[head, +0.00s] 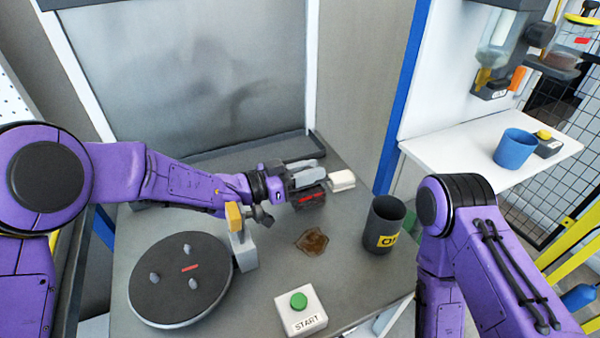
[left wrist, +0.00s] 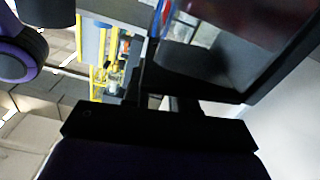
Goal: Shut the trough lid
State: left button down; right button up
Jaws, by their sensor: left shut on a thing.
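My left gripper (head: 308,182) reaches across the middle of the table from the left, shut on a dark block with a red marking (head: 310,197). In the left wrist view a large dark, reddish thing (left wrist: 225,45) fills the upper right, close to the camera and blurred. A low dark ledge or channel (head: 240,149) runs along the back of the table beneath a tall grey panel (head: 180,75). I cannot tell which part is the trough lid. My right arm comes in at the lower right; its gripper is out of view.
A round dark turntable (head: 180,305) with pegs stands front left, beside a grey post with a yellow top (head: 235,217). A START button box (head: 300,310), dark cup (head: 383,222), white block (head: 341,180) and brown spill (head: 312,241) are on the table. A blue cup (head: 515,148) stands on the side shelf.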

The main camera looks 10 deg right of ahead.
pick_arm(q)
jog(key=shift+f, duration=0.1)
dwell(0.4)
jog(key=c, duration=1)
grip_release()
jog(key=shift+o, duration=0.2)
jog(key=b+v, duration=0.1)
jog(key=v, duration=0.6)
jog(key=shift+a+b, duration=0.2)
jog(key=shift+b, duration=0.2)
jog(key=shift+s, duration=0.1)
